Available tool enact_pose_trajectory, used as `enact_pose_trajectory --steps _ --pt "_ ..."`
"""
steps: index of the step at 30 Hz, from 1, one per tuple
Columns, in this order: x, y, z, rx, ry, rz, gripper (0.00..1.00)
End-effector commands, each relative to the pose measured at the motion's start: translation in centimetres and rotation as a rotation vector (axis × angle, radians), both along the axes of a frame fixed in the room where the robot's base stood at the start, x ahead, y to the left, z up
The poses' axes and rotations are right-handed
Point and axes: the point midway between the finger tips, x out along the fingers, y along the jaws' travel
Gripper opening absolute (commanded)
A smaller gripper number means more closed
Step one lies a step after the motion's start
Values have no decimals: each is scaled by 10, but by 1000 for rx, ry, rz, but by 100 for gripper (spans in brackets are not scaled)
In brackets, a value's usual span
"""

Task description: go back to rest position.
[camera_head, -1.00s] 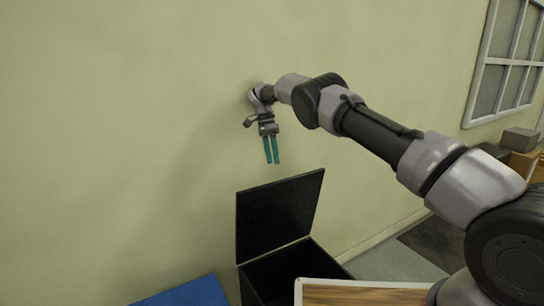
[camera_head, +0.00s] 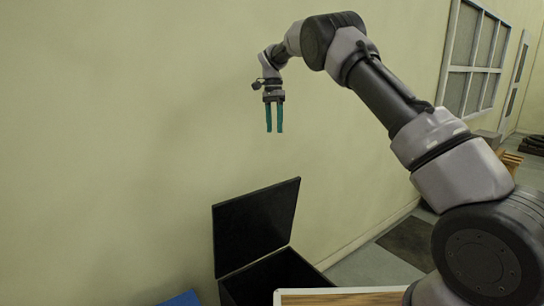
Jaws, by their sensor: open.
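My gripper (camera_head: 274,129) hangs from my raised arm in the upper middle of the head view. Its two teal fingers point down and stand apart, with nothing between them. It is in the air, well above an open black box (camera_head: 268,272), in front of the pale wall. The box's lid (camera_head: 255,226) stands raised at the left and back. I cannot see the bottom of the box.
A wood-topped surface with a pale rim (camera_head: 340,292) is at the bottom edge, in front of the box. A blue object (camera_head: 182,299) shows at the lower left. A dark mat (camera_head: 408,240) lies on the floor at right. A window (camera_head: 472,62) is on the wall. The air around the gripper is clear.

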Motion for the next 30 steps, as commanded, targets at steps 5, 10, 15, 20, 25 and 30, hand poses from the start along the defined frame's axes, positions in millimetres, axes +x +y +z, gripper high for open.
enact_pose_trajectory --steps 5,10,15,20,25,30 --pt "-17 -49 63 79 -65 39 57" --pt "-45 -91 112 142 -140 87 57" --pt "-83 -128 150 193 -220 137 57" --pt "-126 -158 178 226 -304 189 57" --pt "-176 -185 196 244 -398 246 57" --pt "-230 -206 204 245 -496 304 57"
